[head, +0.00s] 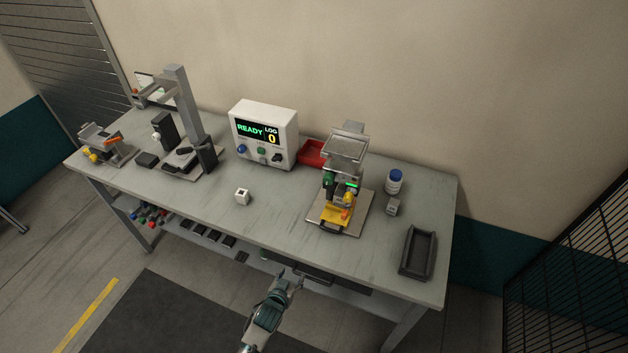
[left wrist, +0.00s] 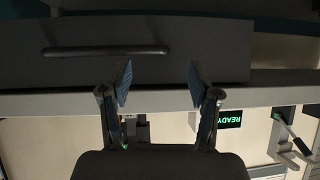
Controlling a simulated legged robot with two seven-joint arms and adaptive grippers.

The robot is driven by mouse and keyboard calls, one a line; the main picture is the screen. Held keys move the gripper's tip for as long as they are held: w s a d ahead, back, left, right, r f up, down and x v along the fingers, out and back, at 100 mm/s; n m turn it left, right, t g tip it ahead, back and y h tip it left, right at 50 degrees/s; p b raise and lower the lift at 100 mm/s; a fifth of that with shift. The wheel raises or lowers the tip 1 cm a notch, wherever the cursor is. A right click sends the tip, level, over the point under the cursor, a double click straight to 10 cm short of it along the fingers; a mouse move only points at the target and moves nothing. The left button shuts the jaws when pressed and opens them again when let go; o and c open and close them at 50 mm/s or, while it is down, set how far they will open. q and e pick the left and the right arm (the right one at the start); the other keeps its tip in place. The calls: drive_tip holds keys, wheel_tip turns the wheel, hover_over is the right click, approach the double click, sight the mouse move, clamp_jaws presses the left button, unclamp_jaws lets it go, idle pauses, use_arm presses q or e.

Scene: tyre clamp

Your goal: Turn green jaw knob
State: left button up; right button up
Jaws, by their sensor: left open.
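A clamp fixture (head: 345,155) stands on the right half of the workbench, on a grey base plate with a yellow lower part. A dark green knob-like part (head: 328,181) shows on its left side; it is small, and how it is turned cannot be told. My left gripper (head: 289,276) is in front of the bench's front edge, low and left of the fixture, apart from it. In the left wrist view its two fingers (left wrist: 158,82) are spread with nothing between them. The green part cannot be made out in that view. My right gripper is not in view.
The bench (head: 285,215) has a drawer with a dark handle (left wrist: 105,50). A control box (head: 264,134) reads READY and 0. A white cube (head: 242,197), red bin (head: 312,152), blue-capped bottle (head: 394,182) and dark tray (head: 418,253) stand on it. The front middle is clear.

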use_arm(q)
drive_tip(key=w+d+r+t+h, duration=0.1)
drive_tip(key=w+r+t, duration=0.1)
drive_tip(key=r, duration=0.6)
drive_tip(key=w+d+r+t, duration=0.1)
drive_tip(key=w+r, duration=0.1)
drive_tip(key=r, duration=0.5)
drive_tip(key=t+h, duration=0.2)
drive_tip(key=t, duration=0.1)
approach(327, 182)
drive_tip(key=x, duration=0.9)
drive_tip(key=shift+w+p, duration=0.2)
drive_tip(key=shift+p, duration=0.1)
drive_tip(key=shift+w+d, duration=0.35)
drive_tip(key=shift+w, duration=0.05)
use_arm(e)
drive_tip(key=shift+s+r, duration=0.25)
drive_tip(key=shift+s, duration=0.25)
use_arm(q)
drive_tip(key=shift+a+f+m, duration=0.1)
drive_tip(key=shift+a+m, duration=0.05)
drive_tip(key=shift+m, duration=0.15)
drive_tip(key=c, duration=1.2)
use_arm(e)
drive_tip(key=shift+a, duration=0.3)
